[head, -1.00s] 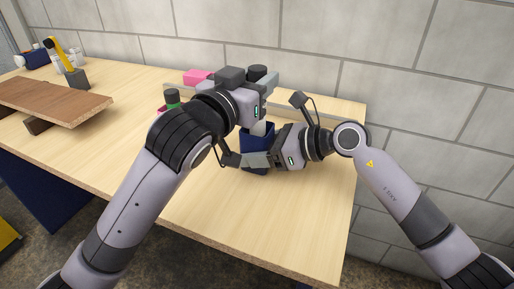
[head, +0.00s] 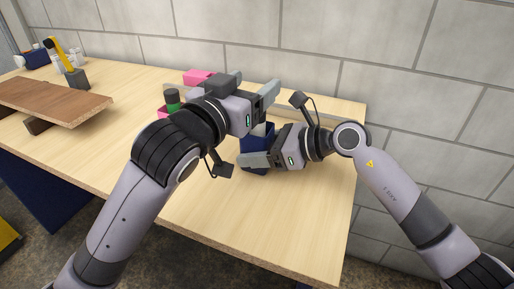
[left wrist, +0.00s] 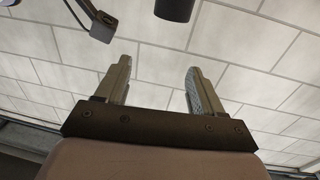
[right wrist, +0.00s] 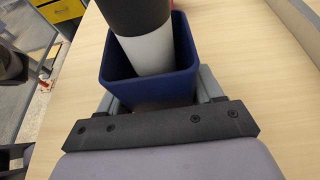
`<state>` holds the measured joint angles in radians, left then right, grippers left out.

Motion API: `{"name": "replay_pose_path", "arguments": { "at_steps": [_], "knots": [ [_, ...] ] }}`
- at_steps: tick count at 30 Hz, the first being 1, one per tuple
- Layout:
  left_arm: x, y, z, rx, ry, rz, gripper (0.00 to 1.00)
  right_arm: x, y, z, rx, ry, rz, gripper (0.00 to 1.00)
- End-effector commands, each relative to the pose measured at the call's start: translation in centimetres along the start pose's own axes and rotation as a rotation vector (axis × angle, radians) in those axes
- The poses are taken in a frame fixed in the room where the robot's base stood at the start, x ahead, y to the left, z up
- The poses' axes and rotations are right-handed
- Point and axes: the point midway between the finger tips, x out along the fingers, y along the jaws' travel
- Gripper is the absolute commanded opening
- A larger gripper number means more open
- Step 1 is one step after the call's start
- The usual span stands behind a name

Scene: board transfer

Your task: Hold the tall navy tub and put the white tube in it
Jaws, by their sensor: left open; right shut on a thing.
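The navy tub (head: 247,140) stands upright near the right end of the table. My right gripper (head: 250,158) is shut on it from the right, with a finger on either side in the right wrist view (right wrist: 160,97). The white tube (right wrist: 148,52) stands inside the tub, leaning slightly, with its dark upper part above the rim. In the head view only a bit of the white tube (head: 258,130) shows. My left gripper (head: 252,88) is open and empty, above and behind the tub. The left wrist view shows the gap between its fingers (left wrist: 160,85) clear.
A brown board (head: 55,100) lies raised at the left. Behind it are a yellow-armed item (head: 60,53) and a blue container (head: 36,60). A pink block (head: 198,77) and a green-and-black item (head: 172,99) are near my left forearm. The table front is clear.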

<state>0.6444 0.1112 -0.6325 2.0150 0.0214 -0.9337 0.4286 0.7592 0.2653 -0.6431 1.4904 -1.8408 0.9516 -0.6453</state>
Motion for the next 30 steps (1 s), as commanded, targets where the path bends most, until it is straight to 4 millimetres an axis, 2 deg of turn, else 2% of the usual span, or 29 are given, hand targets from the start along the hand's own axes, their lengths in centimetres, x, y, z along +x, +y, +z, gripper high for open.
{"name": "replay_pose_path", "arguments": {
  "at_steps": [9,15,21,30],
  "knots": [
    [-5.4,0.0,0.0,0.000,0.001,0.000,0.68,0.0,0.0,0.0,0.000,0.000,0.000,0.36],
    [-8.2,0.0,0.1,0.001,-0.001,0.000,0.68,0.0,0.0,0.0,0.000,0.000,0.000,0.36],
    [-9.6,0.0,0.0,0.001,-0.001,0.000,0.68,0.0,0.0,0.0,0.000,0.000,0.000,0.36],
    [-9.8,0.0,0.0,0.001,0.000,0.000,0.68,0.0,0.0,0.0,0.000,0.000,0.000,0.36]
  ]
}}
